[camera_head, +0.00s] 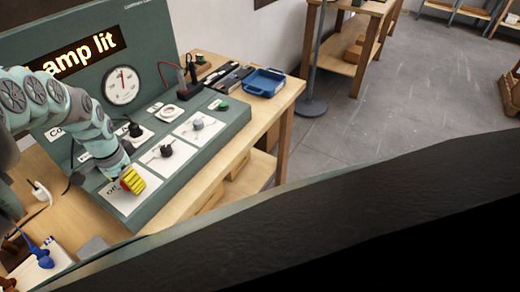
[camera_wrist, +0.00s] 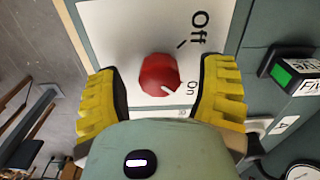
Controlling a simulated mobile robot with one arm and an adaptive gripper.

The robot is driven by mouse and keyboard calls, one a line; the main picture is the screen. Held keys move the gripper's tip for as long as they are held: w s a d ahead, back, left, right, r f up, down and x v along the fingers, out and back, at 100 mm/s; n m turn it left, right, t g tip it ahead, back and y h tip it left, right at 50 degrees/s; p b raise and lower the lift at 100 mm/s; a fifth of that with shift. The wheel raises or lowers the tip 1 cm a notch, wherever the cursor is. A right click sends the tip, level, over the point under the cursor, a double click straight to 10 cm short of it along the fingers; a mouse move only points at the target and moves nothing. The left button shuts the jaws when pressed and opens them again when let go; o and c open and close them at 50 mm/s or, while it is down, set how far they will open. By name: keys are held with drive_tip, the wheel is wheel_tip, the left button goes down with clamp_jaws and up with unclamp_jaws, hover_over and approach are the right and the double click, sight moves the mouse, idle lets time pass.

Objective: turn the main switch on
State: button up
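The main switch is a red round knob (camera_wrist: 157,74) on a white plate (camera_wrist: 118,28) marked "Off" and "On" in the wrist view. Its white pointer mark is turned toward the "On" label. My gripper (camera_wrist: 161,70) is open, with one yellow finger on each side of the knob and a visible gap to both.
A dial gauge (camera_head: 121,85) is on the upright board. A blue tray (camera_head: 263,82) sits at the table's far end. A blue tool (camera_head: 41,257) lies lower left.

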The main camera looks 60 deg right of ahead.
wheel_tip(320, 180, up, 6)
drive_tip(key=shift+w+a+f, duration=0.1)
drive_tip(key=shift+r, duration=0.9)
